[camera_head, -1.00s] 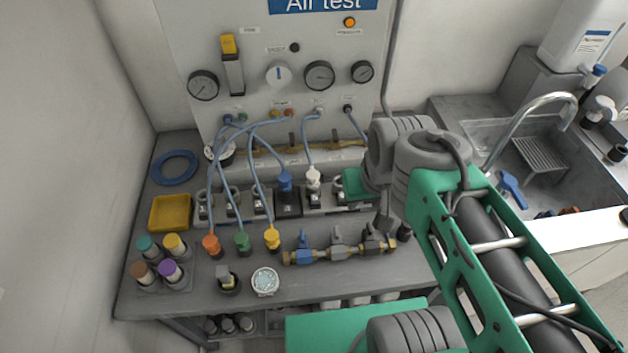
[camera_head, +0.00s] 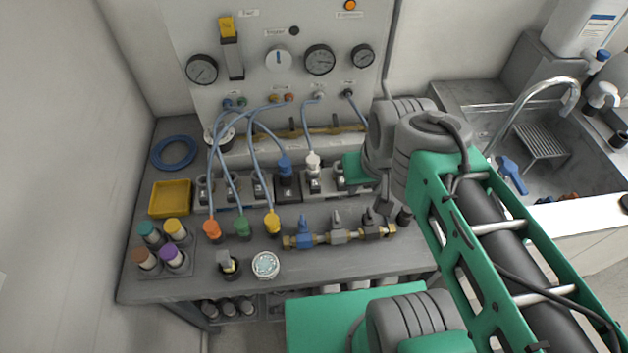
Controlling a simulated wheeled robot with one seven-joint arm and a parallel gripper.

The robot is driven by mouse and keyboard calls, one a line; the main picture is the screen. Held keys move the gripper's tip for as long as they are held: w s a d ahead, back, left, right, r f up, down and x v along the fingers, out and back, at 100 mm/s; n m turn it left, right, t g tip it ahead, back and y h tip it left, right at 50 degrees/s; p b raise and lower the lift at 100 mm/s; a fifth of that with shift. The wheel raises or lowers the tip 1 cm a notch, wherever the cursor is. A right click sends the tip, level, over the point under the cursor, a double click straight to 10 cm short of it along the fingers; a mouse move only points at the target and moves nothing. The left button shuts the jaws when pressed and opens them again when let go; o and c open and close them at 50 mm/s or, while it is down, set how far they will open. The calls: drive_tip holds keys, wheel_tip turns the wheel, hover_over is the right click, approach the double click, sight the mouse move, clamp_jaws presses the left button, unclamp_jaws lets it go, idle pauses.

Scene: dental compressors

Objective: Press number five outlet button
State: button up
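A row of grey outlet blocks (camera_head: 327,187) runs along the back of the bench, below the panel. Blue hoses lead down to several plugs in front, and a blue plug (camera_head: 285,166) and a white plug (camera_head: 312,161) stand on blocks in the row. Numbers on the outlets are too small to read, so I cannot tell which is number five. My arm reaches in from the lower right, and its wrist is over the right end of the row. A green part of my arm covers the last block there. My gripper's fingers cannot be made out clearly, nor any contact with a button.
A valve manifold with blue and grey handles (camera_head: 338,236) lies in front of the row. Gauges (camera_head: 319,60) are on the panel. A yellow tray (camera_head: 170,198), blue hose coil (camera_head: 174,152) and capped bottles (camera_head: 173,254) stand left. A sink with a faucet (camera_head: 540,88) is right.

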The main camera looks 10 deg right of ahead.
drive_tip(key=shift+c, duration=0.4)
clamp_jaws()
idle(1.4)
